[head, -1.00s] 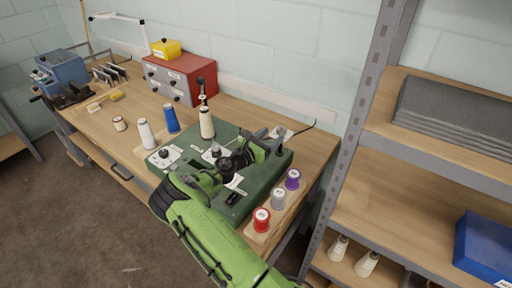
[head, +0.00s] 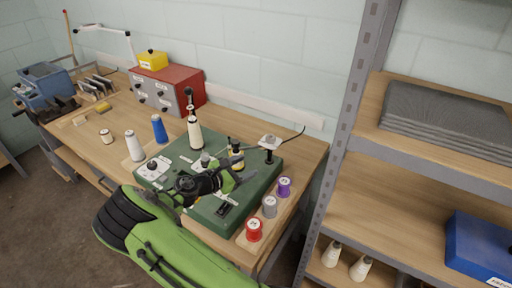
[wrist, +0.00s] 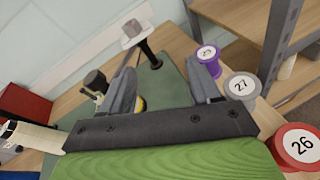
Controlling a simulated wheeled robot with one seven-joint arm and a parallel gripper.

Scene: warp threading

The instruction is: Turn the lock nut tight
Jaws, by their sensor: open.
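A green board (head: 183,152) on the bench carries several fittings. A dark-capped post with a yellow band (head: 237,154) stands near its middle; I cannot tell for sure whether its cap is the lock nut. My gripper (head: 237,174) is open and empty, low over the board, just in front of this post. In the wrist view my gripper (wrist: 164,64) has its fingers wide apart. A dark knob (wrist: 95,80) shows outside the left finger, and a bit of yellow shows behind that finger. A black post with a pale square top (wrist: 132,32) stands beyond the fingers.
Red (head: 254,230), grey (head: 269,206) and purple (head: 284,187) spools stand along the board's right side. A cream thread cone (head: 195,134) stands at the back of the board. White (head: 134,146) and blue (head: 159,129) cones stand left. A metal shelf is at the right.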

